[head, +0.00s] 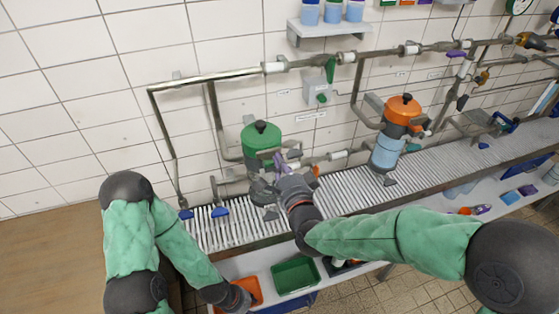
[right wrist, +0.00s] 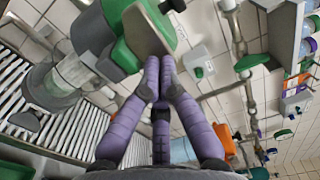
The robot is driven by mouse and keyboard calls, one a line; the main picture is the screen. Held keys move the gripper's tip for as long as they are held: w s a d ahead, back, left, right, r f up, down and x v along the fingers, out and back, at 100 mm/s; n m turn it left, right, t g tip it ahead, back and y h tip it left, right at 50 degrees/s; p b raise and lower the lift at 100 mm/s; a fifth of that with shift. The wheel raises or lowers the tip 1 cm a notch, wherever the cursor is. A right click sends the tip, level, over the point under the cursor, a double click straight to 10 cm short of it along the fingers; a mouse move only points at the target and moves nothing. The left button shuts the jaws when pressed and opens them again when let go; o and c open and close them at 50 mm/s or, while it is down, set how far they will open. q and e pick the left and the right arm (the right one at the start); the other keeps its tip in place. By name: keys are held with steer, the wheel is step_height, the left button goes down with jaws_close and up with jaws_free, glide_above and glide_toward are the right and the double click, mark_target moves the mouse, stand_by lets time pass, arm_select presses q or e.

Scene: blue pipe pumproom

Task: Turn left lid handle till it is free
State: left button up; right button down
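The left vessel has a green lid (head: 262,137) with a black knob on top. In the right wrist view the green lid (right wrist: 122,55) fills the upper left, and a flat grey-brown lid handle (right wrist: 150,27) sticks out from it. My right gripper (head: 281,158) is at the right side of this lid in the head view. In the right wrist view its purple fingers (right wrist: 160,64) come together at the handle's near end and appear closed on it; the exact contact is partly hidden. My left gripper (head: 238,298) is low, by the orange bin; its fingers are not clear.
A second vessel with an orange lid (head: 403,108) stands to the right on the slatted rack (head: 340,199). Pipes (head: 225,77) run along the tiled wall behind. A green bin (head: 295,275) and an orange bin (head: 252,287) sit below the rack. A shelf (head: 325,29) holds containers above.

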steer(key=shift+w+a, duration=0.1)
steer(key=shift+w, duration=0.15)
arm_select(q)
steer(key=shift+f, duration=0.1)
steer(key=shift+f+b, duration=0.55)
steer(key=shift+b, duration=0.1)
arm_select(e)
steer(key=shift+f+n+y, duration=0.1)
steer(key=shift+n+y, duration=0.2)
steer(key=shift+y, duration=0.1)
arm_select(q)
steer(key=shift+f+b, duration=0.3)
arm_select(e)
steer(key=shift+w+g, duration=0.1)
steer(key=shift+g, duration=0.2)
